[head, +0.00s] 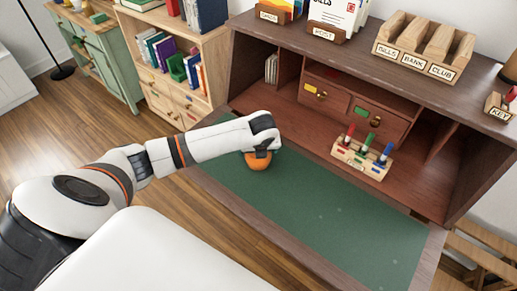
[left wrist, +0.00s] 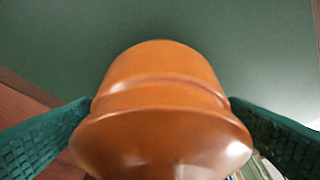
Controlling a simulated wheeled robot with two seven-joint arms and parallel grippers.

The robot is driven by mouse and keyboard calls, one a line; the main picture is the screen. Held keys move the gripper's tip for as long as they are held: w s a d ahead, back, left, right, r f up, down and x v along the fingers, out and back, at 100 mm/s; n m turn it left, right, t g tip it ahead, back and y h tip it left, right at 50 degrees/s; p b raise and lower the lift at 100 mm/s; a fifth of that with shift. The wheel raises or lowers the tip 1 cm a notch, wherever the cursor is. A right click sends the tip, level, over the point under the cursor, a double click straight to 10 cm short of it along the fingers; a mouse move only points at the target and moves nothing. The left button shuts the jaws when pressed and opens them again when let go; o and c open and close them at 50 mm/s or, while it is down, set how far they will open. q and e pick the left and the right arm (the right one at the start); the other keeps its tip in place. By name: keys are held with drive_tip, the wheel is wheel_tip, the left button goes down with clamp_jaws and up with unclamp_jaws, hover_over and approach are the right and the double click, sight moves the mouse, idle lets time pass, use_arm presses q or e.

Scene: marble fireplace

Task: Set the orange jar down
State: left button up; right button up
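The orange jar (head: 258,162) is at the left part of the desk's green writing surface (head: 322,220) in the head view. My left gripper (head: 260,152) is over it, with the arm coming in from the left. In the left wrist view the jar (left wrist: 160,110) is large, glossy and ridged, with a green finger pad against each side, so the gripper is shut on it. Green surface shows behind the jar. Whether its base touches that surface is hidden. My right gripper is not in view.
A rack with red, green and blue pens (head: 362,158) stands on the desk's right part. Small drawers (head: 350,108) and cubbies line the back. Labelled holders (head: 425,48) stand on the top shelf. The middle and front of the green surface are clear. A bookcase (head: 178,70) stands at left.

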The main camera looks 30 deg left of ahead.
use_arm(q)
drive_tip(key=v, duration=1.2)
drive_tip(key=shift+r, duration=0.15)
